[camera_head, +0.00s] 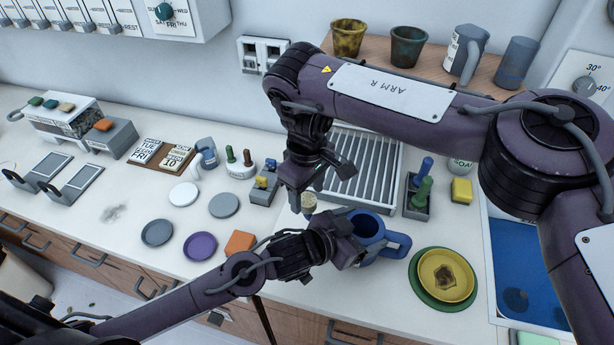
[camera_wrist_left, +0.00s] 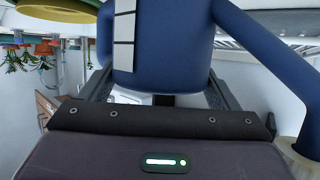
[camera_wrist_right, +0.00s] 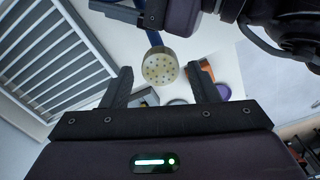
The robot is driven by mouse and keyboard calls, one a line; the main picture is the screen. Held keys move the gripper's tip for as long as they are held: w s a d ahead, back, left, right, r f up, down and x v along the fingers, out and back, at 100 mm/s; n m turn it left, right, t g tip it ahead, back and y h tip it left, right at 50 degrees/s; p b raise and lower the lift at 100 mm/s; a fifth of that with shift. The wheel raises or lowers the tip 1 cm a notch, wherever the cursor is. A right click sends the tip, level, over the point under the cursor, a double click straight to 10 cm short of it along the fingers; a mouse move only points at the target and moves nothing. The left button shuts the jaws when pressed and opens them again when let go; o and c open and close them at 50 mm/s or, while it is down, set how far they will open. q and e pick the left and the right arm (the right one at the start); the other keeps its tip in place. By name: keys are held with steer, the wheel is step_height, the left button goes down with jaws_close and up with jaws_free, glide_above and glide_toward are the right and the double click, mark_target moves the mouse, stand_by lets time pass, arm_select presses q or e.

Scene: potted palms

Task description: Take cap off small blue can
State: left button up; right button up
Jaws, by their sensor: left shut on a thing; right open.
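A small blue can (camera_head: 367,226) with a side handle stands on the white counter, below the slatted rack. My left gripper (camera_head: 352,245) is shut on its body; the left wrist view shows the blue wall (camera_wrist_left: 165,40) between the two fingers. A round, pale, perforated cap (camera_wrist_right: 160,66) sits on the end of the can's spout, facing the right wrist camera. In the head view the cap (camera_head: 309,203) is just left of the can. My right gripper (camera_head: 308,190) hangs above it, open, with the cap between its fingers in the picture; I cannot tell whether they touch.
A slatted rack (camera_head: 362,165) lies behind the can. A yellow plate on a green one (camera_head: 446,276) is to the right. An orange block (camera_head: 240,243) and a purple saucer (camera_head: 200,246) are to the left. A holder with green and blue handles (camera_head: 418,195) stands behind right.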

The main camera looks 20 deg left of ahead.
steer(key=shift+f, duration=0.95)
steer(key=shift+c, duration=0.3)
